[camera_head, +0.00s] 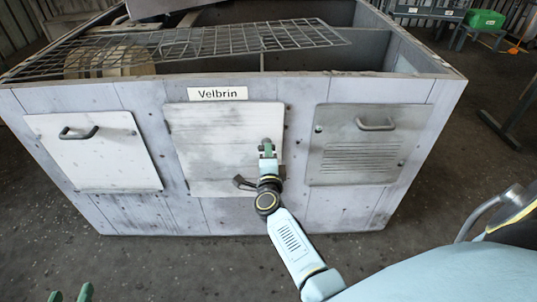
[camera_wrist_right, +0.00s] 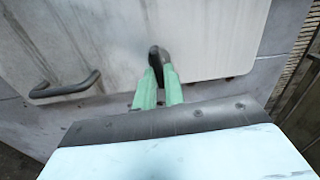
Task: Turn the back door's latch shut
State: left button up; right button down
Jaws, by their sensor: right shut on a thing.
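The pale middle door (camera_head: 215,140) sits in the front wall of the grey housing, under the "Velbrin" label, and looks flush with the wall. Its dark latch (camera_wrist_right: 157,54) is at the door's right edge, with its upper part showing beyond my fingers. My right gripper (camera_head: 268,150) is at that latch; in the right wrist view its green fingers (camera_wrist_right: 160,78) are shut on the latch from both sides. The door's dark handle (camera_wrist_right: 66,88) is apart from the fingers. My left gripper (camera_head: 70,293) is at the bottom left, fingers apart and empty, far from the door.
A white panel with a handle (camera_head: 95,155) is on the left and a grey louvred panel (camera_head: 357,150) on the right. A wire grate (camera_head: 200,45) lies across the housing's open top. The floor (camera_head: 180,265) in front is clear.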

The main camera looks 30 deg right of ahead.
pick_arm(q)
jog(key=shift+w+d+r, duration=0.1)
jog(key=shift+r, duration=0.15)
pick_arm(e)
jog(key=shift+m, duration=0.3)
jog(key=c, duration=1.5)
grip_release()
